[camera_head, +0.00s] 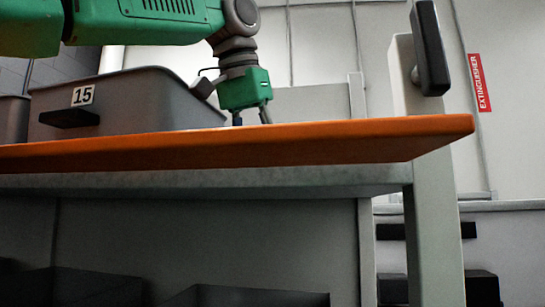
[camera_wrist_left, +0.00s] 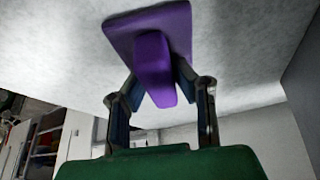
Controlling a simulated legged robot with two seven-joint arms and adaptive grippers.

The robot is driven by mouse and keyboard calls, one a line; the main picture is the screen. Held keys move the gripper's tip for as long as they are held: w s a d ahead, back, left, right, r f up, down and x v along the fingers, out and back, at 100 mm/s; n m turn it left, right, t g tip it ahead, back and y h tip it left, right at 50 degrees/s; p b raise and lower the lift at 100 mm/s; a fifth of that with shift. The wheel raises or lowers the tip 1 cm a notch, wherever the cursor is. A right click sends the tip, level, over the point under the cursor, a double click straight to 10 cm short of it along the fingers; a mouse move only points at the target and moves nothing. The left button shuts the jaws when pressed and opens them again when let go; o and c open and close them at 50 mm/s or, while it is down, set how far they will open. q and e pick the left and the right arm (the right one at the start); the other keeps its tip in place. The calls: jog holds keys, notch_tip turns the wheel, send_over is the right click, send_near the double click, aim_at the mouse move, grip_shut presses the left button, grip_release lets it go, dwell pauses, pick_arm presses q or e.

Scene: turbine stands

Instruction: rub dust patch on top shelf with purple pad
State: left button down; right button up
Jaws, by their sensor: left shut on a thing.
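The purple pad (camera_wrist_left: 172,20) shows in the left wrist view as a flat plate with a block-shaped handle (camera_wrist_left: 154,68). My left gripper (camera_wrist_left: 157,77) is shut on the handle, one finger on each side. The plate lies against or very close to a mottled pale grey surface (camera_wrist_left: 245,45); I cannot tell if it touches. In the head view my left gripper (camera_head: 251,118) points down behind the orange front edge of the top shelf (camera_head: 330,140), which hides its fingertips and the pad. I cannot make out a distinct dust patch. My right gripper is in neither view.
A grey bin (camera_head: 140,100) marked 15 stands on the shelf left of my left gripper. A grey post (camera_head: 432,230) with a black upright part (camera_head: 430,48) stands at the right end. Dark bins (camera_head: 245,296) sit below. The shelf edge right of my gripper looks clear.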

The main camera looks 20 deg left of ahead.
pick_arm(q)
jog(key=shift+s+a+f+b, duration=0.15)
jog(key=shift+a+b, duration=0.1)
jog(key=shift+a, duration=0.3)
jog(key=shift+s+a+f+b, duration=0.1)
jog(key=shift+a+b, duration=0.1)
jog(key=shift+a, duration=0.3)
jog(key=shift+s+a+b, duration=0.25)
jog(key=shift+a+b, duration=0.15)
jog(key=shift+a, duration=0.8)
jog(key=shift+a+r, duration=0.1)
jog(key=shift+a, duration=0.15)
